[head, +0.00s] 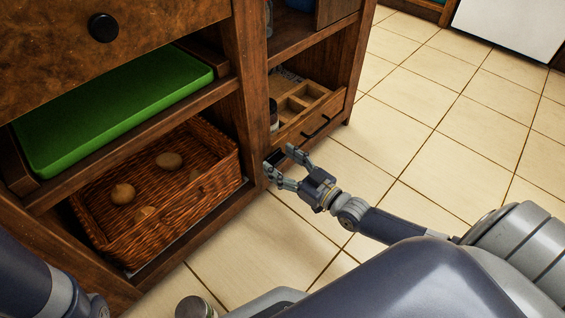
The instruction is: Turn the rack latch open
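My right gripper (278,156) reaches in from the right, low at the front of the wooden rack, beside its middle post (250,95). Its two fingers are spread apart. A small dark piece (275,157) shows between the fingertips at the post's edge; it may be the rack latch, but it is too small and too covered to tell its position or whether the fingers touch it. Part of my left arm shows at the bottom left; its gripper is out of view.
A wicker basket (205,203) with several onion-like items stands on the lower left shelf, below a green tray (115,108). A wooden drawer organizer (318,108) with a dark handle sits just behind the gripper. The tiled floor (440,120) at right is clear.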

